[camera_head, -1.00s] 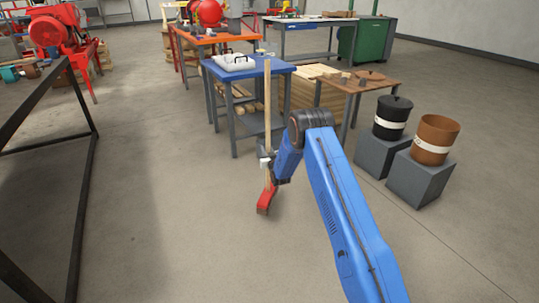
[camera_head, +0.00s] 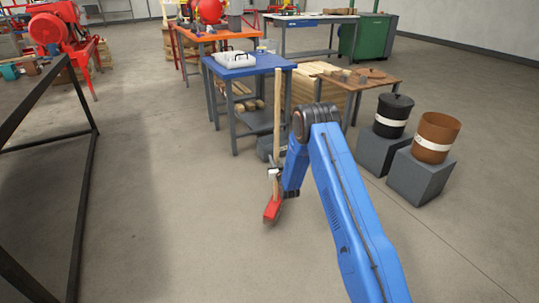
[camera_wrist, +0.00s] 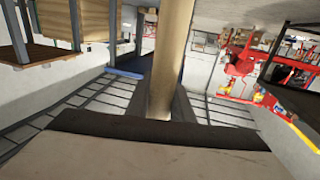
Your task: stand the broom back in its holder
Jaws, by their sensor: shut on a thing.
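The broom has a pale wooden handle (camera_head: 277,120) and a red head (camera_head: 272,210). It stands nearly upright in the head view, with its red head low and close to the floor; I cannot tell whether it touches. My gripper (camera_head: 274,173) is shut on the lower part of the handle, just above the red head. In the wrist view the handle (camera_wrist: 170,60) runs up the middle from between the jaws. The holder cannot be made out in these frames.
A blue-topped table (camera_head: 245,68) stands behind the broom. A small wooden table (camera_head: 362,82), a black bucket (camera_head: 391,118) and a brown bucket (camera_head: 434,138) on grey blocks are to the right. A dark metal frame (camera_head: 85,190) is at left. The floor between is open.

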